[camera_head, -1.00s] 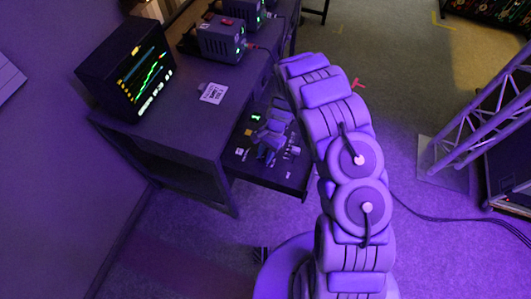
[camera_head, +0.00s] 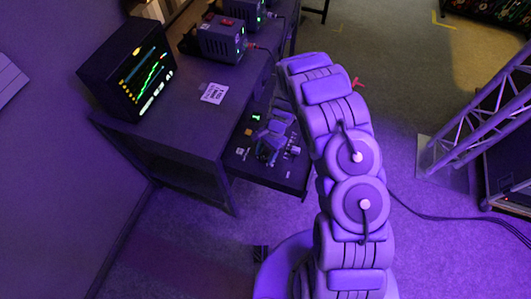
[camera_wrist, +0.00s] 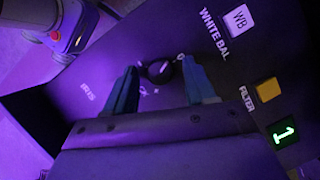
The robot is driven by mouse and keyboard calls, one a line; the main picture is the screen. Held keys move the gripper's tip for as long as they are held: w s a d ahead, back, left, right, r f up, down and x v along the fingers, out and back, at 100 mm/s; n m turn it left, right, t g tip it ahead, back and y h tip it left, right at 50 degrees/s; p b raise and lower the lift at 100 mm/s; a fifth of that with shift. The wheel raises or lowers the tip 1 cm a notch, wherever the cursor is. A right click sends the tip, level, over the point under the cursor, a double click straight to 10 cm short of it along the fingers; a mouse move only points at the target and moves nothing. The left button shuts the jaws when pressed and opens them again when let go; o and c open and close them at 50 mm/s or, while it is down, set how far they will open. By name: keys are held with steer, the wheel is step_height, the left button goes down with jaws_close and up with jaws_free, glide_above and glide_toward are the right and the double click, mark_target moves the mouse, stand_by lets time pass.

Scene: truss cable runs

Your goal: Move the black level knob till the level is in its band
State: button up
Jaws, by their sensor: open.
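The black level knob (camera_wrist: 158,72) is a small round dark knob with a light pointer line on the control panel. My gripper (camera_wrist: 160,68) is open in the wrist view, with a blue finger on each side of the knob. I cannot tell whether the fingers touch it. The label below the knob is partly hidden. In the head view my gripper (camera_head: 272,131) is over the pulled-out panel (camera_head: 288,178), and the knob cannot be made out. The monitor (camera_head: 148,82) shows a rising green trace with yellow and white marks; the level and its band are too small to read.
Grey boxes (camera_head: 220,41) stand on the desk. A truss (camera_head: 480,125) stands at right.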

steer(key=p+v, duration=0.3)
steer(key=v, duration=1.4)
steer(key=shift+a+r, duration=0.1)
steer(key=s+d+r+n+h, duration=0.1)
steer(key=s+d+r+n, duration=0.15)
steer(key=s+r, duration=0.65)
steer(key=s+d+r+n+h, duration=0.1)
steer(key=s+d+r, duration=0.3)
steer(key=s+r, duration=0.5)
steer(key=s+d+r+n, duration=0.1)
steer(key=s+r+n, duration=0.1)
steer(key=s, duration=0.8)
steer(key=s+d+r+n+t+h, duration=0.1)
steer(key=s+r+n, duration=0.2)
steer(key=s, duration=0.6)
step_height(320, 180, up, 2)
steer(key=shift+s+d+r+t, duration=0.1)
steer(key=shift+s+d+t, duration=0.2)
steer(key=shift+s+d, duration=0.05)
